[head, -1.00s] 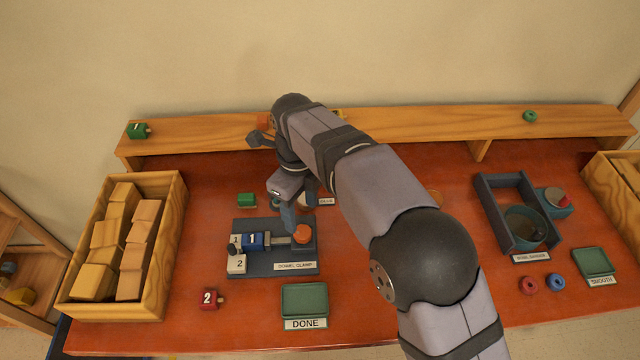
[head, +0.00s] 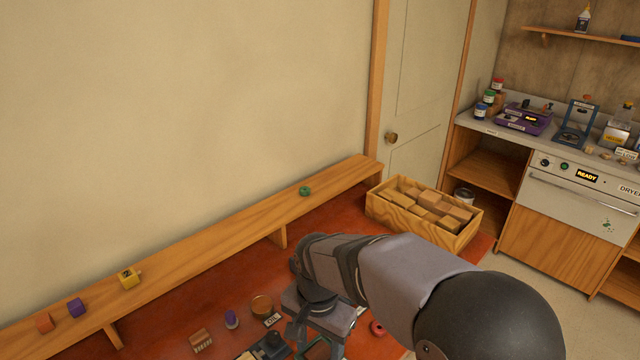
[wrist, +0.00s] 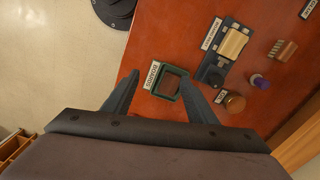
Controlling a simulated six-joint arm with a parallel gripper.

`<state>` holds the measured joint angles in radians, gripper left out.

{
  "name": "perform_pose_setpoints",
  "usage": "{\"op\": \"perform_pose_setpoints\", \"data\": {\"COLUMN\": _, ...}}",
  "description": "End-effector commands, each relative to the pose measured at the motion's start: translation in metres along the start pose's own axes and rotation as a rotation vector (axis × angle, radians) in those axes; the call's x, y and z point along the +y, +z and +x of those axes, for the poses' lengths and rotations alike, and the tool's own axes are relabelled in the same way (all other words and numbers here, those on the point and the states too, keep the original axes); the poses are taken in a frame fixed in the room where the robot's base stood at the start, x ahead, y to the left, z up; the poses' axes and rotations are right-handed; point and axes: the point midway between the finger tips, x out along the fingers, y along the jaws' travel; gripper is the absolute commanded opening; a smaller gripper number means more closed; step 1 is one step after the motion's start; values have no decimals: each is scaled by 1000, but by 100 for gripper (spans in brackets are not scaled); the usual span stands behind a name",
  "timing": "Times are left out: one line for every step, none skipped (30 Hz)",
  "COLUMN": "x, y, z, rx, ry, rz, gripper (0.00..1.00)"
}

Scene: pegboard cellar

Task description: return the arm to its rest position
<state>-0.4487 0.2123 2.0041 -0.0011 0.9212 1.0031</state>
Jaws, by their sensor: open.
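My gripper (head: 318,343) is at the bottom of the head view, pointing down over the red bench, partly cut off by the frame edge. In the wrist view my gripper (wrist: 159,76) has its two fingers spread apart with nothing held between them. A small green square tray (wrist: 171,83) with a white label shows on the bench beyond the fingertips. I cannot tell from these views how high the fingers are above it. My arm reaches in from the lower right of the head view.
A crate of wooden blocks (head: 377,207) stands at the bench's far end. The oil dish (head: 262,305) and a clamp fixture (wrist: 212,74) are near my gripper.

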Motion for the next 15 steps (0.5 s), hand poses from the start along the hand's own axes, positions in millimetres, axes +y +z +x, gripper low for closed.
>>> {"op": "perform_pose_setpoints", "data": {"x": 26, "y": -8, "z": 2, "rx": 0, "ry": 0, "rz": -46, "gripper": 52}}
{"op": "perform_pose_setpoints", "data": {"x": 40, "y": -11, "z": 3, "rx": 0, "ry": 1, "rz": -84, "gripper": 52}}
{"op": "perform_pose_setpoints", "data": {"x": 59, "y": -14, "z": 6, "rx": 0, "ry": 0, "rz": -134, "gripper": 52}}
{"op": "perform_pose_setpoints", "data": {"x": 72, "y": -15, "z": 8, "rx": 0, "ry": 1, "rz": -171, "gripper": 52}}
{"op": "perform_pose_setpoints", "data": {"x": 85, "y": -15, "z": 10, "rx": 1, "ry": 0, "rz": -207, "gripper": 52}}
{"op": "perform_pose_setpoints", "data": {"x": 101, "y": -15, "z": 13, "rx": 0, "ry": 1, "rz": -255, "gripper": 52}}
{"op": "perform_pose_setpoints", "data": {"x": 112, "y": -14, "z": 15, "rx": 0, "ry": 1, "rz": -288, "gripper": 52}}
{"op": "perform_pose_setpoints", "data": {"x": 123, "y": -13, "z": 17, "rx": 0, "ry": 1, "rz": -320, "gripper": 52}}
{"op": "perform_pose_setpoints", "data": {"x": 136, "y": -10, "z": 20, "rx": 0, "ry": 2, "rz": -359, "gripper": 52}}
{"op": "perform_pose_setpoints", "data": {"x": 144, "y": -9, "z": 22, "rx": 0, "ry": 2, "rz": -387, "gripper": 52}}
{"op": "perform_pose_setpoints", "data": {"x": 152, "y": -6, "z": 24, "rx": -1, "ry": 2, "rz": -412, "gripper": 52}}
{"op": "perform_pose_setpoints", "data": {"x": 161, "y": -4, "z": 26, "rx": -1, "ry": 2, "rz": -443, "gripper": 52}}
{"op": "perform_pose_setpoints", "data": {"x": 167, "y": -2, "z": 28, "rx": -1, "ry": 2, "rz": -463, "gripper": 52}}
{"op": "perform_pose_setpoints", "data": {"x": 172, "y": 0, "z": 29, "rx": -1, "ry": 2, "rz": -481, "gripper": 52}}
{"op": "perform_pose_setpoints", "data": {"x": 178, "y": 2, "z": 30, "rx": -2, "ry": 3, "rz": -502, "gripper": 52}}
